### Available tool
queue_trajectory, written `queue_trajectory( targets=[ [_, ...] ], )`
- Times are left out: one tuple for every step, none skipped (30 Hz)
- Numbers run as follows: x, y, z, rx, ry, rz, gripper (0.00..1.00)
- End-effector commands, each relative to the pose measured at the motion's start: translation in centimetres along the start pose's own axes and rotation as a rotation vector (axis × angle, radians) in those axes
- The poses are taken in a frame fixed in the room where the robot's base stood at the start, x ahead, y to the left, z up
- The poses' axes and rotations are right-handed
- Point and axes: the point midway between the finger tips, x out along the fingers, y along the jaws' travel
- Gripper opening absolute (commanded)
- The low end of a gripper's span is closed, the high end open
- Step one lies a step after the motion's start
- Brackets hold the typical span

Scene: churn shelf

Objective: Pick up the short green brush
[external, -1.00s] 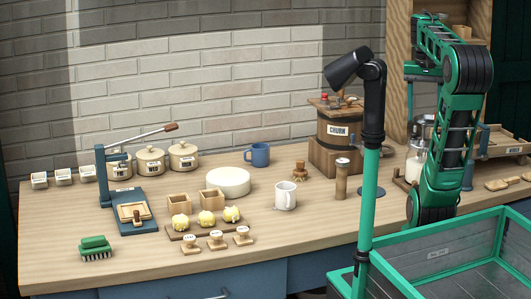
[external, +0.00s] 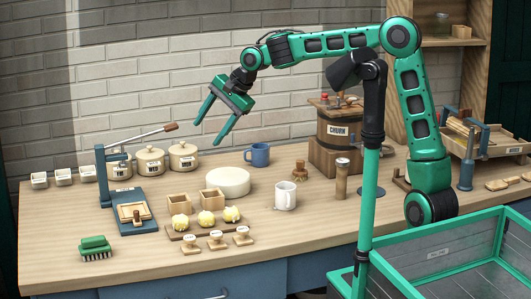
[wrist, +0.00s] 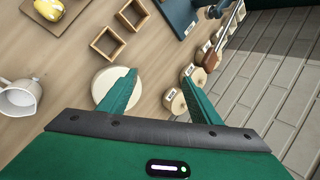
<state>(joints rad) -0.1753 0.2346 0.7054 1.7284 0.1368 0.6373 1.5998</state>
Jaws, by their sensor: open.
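The short green brush (external: 95,247) lies at the front left of the table in the external view, bristles down, left of the blue press. My gripper (external: 207,133) is open and empty, high above the table behind the round white block, well to the right of the brush and far from it. In the wrist view my gripper's two green fingers (wrist: 162,88) are spread with nothing between them. The brush does not show in the wrist view.
A blue press (external: 130,215) with a raised lever stands between the brush and the wooden boxes (external: 179,204). Lidded jars (external: 150,161), a round white block (external: 228,182), a white mug (external: 285,196) and a blue mug (external: 259,155) stand nearby. The table's front left is clear around the brush.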

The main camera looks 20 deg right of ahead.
Motion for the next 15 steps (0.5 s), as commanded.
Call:
queue_trajectory(
  targets=[
    [1.8, -1.0, 4.8, 0.048, -0.084, -0.02, 0.58],
    [2.5, -1.6, 7.5, 0.086, -0.132, -0.033, 0.58],
    [3.2, -2.3, 11.0, 0.141, -0.196, -0.045, 0.58],
    [3.7, -2.7, 13.5, 0.181, -0.243, -0.051, 0.58],
    [4.0, -3.0, 15.8, 0.222, -0.288, -0.054, 0.58],
    [4.2, -3.4, 18.6, 0.272, -0.343, -0.054, 0.58],
    [4.3, -3.6, 20.5, 0.307, -0.381, -0.053, 0.58],
    [4.3, -3.8, 22.1, 0.34, -0.415, -0.05, 0.58],
    [4.3, -4.0, 24.1, 0.379, -0.456, -0.044, 0.58],
    [4.3, -4.1, 25.4, 0.408, -0.484, -0.039, 0.58],
    [4.2, -4.2, 26.8, 0.434, -0.511, -0.032, 0.58],
    [4.1, -4.3, 28.3, 0.469, -0.544, -0.024, 0.58],
    [4.0, -4.4, 29.4, 0.493, -0.569, -0.017, 0.58],
    [3.9, -4.4, 30.5, 0.516, -0.591, -0.009, 0.58],
    [3.7, -4.5, 31.8, 0.547, -0.621, 0.002, 0.58]
  ],
)
